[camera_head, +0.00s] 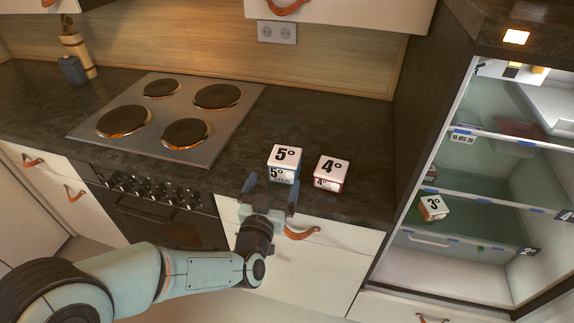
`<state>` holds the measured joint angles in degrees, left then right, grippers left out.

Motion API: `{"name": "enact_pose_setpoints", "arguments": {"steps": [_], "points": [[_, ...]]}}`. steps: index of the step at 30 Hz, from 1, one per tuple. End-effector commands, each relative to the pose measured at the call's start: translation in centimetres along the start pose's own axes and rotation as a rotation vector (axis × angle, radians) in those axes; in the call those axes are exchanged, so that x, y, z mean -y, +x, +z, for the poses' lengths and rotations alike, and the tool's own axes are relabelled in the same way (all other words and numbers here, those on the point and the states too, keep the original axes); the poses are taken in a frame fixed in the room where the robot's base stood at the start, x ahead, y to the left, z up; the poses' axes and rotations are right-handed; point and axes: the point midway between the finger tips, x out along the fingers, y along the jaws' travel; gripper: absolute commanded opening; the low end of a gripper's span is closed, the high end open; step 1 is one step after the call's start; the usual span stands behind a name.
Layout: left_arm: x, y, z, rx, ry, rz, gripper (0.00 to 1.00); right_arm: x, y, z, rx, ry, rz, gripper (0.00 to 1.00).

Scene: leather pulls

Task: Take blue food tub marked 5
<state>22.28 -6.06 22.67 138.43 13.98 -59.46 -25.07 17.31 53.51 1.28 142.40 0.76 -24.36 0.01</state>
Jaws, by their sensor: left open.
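The food tub marked 5 (285,158) has a white lid and blue on its side. It stands on the dark counter to the right of the stove. My left gripper (270,188) is open at the counter's front edge, just in front of this tub, with its fingers pointing toward it. The gripper partly covers the tub's lower front, and I cannot tell whether the fingers touch it. My right gripper is not in view.
A tub marked 4 (331,170) with red on its side stands close to the right. The open fridge (470,190) at the right holds a tub marked 3 (433,208). A stove (168,117) with several hotplates lies left. Drawers with leather pulls (302,233) are below the counter.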

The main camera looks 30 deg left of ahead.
Motion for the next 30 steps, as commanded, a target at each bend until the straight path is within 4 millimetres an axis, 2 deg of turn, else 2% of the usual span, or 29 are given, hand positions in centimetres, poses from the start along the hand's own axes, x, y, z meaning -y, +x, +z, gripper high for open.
{"name": "enact_pose_setpoints", "arguments": {"steps": [1, 6, 14, 21, 25, 30], "points": [[0.0, 1.1, 0.1, 0.002, -0.002, -0.001, 1.00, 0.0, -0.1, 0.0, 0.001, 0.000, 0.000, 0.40], [0.0, 4.2, 0.1, 0.002, -0.001, 0.001, 1.00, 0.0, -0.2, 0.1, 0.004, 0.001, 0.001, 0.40], [-0.1, 6.2, 0.1, 0.002, -0.001, 0.001, 1.00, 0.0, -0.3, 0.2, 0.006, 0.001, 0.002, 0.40], [-0.4, 9.7, 0.2, 0.002, -0.002, 0.001, 1.00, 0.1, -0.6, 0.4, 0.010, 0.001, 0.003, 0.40], [-0.4, 10.7, 0.2, 0.003, -0.002, 0.001, 1.00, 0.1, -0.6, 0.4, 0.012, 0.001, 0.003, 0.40], [-0.4, 10.9, 0.2, 0.003, 0.000, 0.002, 1.00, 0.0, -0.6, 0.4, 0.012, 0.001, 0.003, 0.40]]}}
